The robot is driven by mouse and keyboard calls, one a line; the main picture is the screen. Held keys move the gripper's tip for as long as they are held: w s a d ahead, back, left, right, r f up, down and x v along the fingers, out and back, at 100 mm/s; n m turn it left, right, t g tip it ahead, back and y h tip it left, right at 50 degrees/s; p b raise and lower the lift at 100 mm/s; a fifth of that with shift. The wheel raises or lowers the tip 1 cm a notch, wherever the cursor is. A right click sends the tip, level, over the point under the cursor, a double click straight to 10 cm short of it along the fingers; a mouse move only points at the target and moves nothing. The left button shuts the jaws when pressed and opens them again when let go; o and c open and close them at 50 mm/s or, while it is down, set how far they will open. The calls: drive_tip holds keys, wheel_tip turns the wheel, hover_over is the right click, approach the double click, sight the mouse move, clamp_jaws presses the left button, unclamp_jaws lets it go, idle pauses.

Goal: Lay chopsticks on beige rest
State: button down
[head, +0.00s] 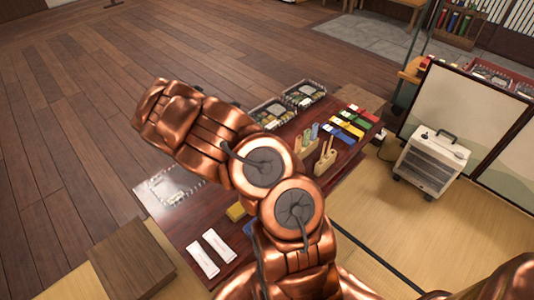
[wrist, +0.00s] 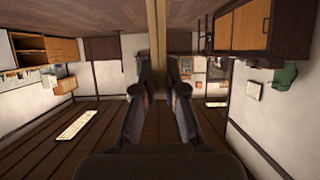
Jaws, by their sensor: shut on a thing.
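My gripper (wrist: 159,84) shows in the wrist view, its two dark fingers close together around a narrow gap. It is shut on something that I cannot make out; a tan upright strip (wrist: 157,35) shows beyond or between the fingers. In the head view my copper arm covers part of the dark red-brown table (head: 180,225), and I cannot make out the gripper there. I cannot clearly identify the chopsticks or the beige rest. Two white slim packets (head: 203,261) lie on the near part of the table. A small yellow block (head: 236,212) is partly hidden beside my arm.
A wooden holder (head: 326,158) with upright pieces and several coloured items (head: 347,126) stand on the table's right side. Food boxes (head: 304,95) stand at the far edge. A clear tray (head: 158,182) lies at left. A white heater (head: 433,161) stands on the tatami. Wooden floor is open at left.

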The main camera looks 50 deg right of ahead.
drive_tip(key=s+d+f+g+p, duration=0.1)
drive_tip(key=s+d+f+g, duration=0.2)
drive_tip(key=s+d+f, duration=0.4)
drive_tip(key=s+d+f+g+p, duration=0.1)
drive_tip(key=s+d+f+g, duration=0.2)
drive_tip(key=s+d+f, duration=0.4)
drive_tip(key=s+d+f+g+p, duration=0.2)
drive_tip(key=s+d+f, duration=0.5)
drive_tip(key=s+d, duration=0.3)
drive_tip(key=shift+s+d+f+g, duration=0.25)
drive_tip(key=shift+s+f+g, duration=0.1)
drive_tip(key=shift+g, duration=0.05)
drive_tip(key=shift+f, duration=1.15)
drive_tip(key=c, duration=1.2)
unclamp_jaws()
drive_tip(key=shift+o, duration=0.4)
drive_tip(key=o, duration=0.4)
